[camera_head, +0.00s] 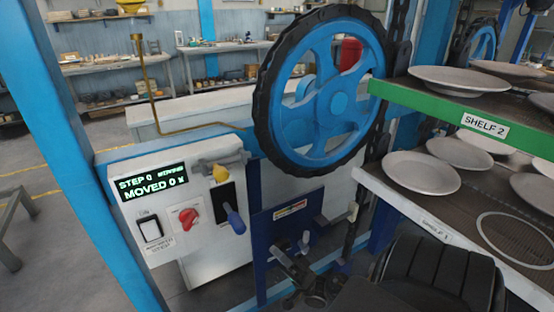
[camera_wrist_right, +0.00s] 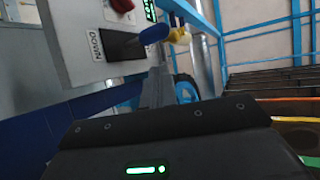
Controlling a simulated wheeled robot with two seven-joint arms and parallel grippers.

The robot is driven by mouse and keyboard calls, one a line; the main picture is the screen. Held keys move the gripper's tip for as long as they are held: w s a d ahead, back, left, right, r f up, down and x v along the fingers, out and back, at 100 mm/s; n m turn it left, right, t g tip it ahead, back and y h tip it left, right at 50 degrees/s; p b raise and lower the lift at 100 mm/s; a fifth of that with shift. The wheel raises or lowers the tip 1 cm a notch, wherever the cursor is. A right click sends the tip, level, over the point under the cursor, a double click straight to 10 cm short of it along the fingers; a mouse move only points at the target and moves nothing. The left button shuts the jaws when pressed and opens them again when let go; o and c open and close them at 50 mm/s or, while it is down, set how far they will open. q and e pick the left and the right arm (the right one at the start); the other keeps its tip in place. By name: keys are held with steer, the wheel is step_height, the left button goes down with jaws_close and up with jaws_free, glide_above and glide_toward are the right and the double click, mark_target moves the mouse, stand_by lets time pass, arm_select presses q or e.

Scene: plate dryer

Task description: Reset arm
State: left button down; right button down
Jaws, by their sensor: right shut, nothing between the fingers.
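My right arm (camera_head: 435,275) comes in from the bottom right of the head view. My right gripper (camera_head: 304,242) is low in front of the dark blue panel, below the big wheel and right of the control box. It is shut and holds nothing. In the right wrist view its fingers (camera_wrist_right: 158,90) point towards the control box (camera_wrist_right: 75,50), with the blue-handled lever (camera_wrist_right: 155,33) beyond them. The head view also shows the lever's blue knob (camera_head: 235,220) on the white control box (camera_head: 165,240). My left gripper is not in view.
A blue wheel (camera_head: 337,100) with a black rim stands above the gripper. The green-edged shelf 2 (camera_head: 440,108) and shelf 1 (camera_head: 400,200) hold plates at the right. The box has a red knob (camera_head: 188,217) and a display (camera_head: 150,182). Blue posts frame the left.

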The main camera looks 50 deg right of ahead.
steer(key=w+f+n+g+h, duration=0.1)
steer(key=w+f+g+h, duration=0.2)
steer(key=f, duration=0.4)
steer(key=w+f+n+g+h, duration=0.1)
steer(key=w+f+g+h, duration=0.2)
steer(key=f, duration=0.4)
steer(key=s+a+f+n+g+h, duration=0.1)
steer(key=s+f+g+h, duration=0.2)
steer(key=f, duration=0.7)
steer(key=s+a+f+g+h, duration=0.1)
steer(key=s+f+g+h, duration=0.2)
steer(key=f, duration=0.7)
steer(key=s+a+f+n+g+h, duration=0.15)
steer(key=s+f+g, duration=0.55)
steer(key=s+f, duration=0.7)
steer(key=s+a+f+n+g, duration=0.1)
steer(key=s+a+f+g, duration=0.1)
steer(key=s, duration=0.6)
steer(key=s+a+f+n+g, duration=0.1)
steer(key=s+a+f+g, duration=0.1)
steer(key=s+a, duration=0.3)
steer(key=s, duration=0.3)
steer(key=shift+s+f+g, duration=0.2)
steer(key=shift+s+g, duration=0.15)
steer(key=shift+g, duration=0.05)
steer(key=shift+w+h, duration=0.1)
steer(key=shift+h, duration=0.15)
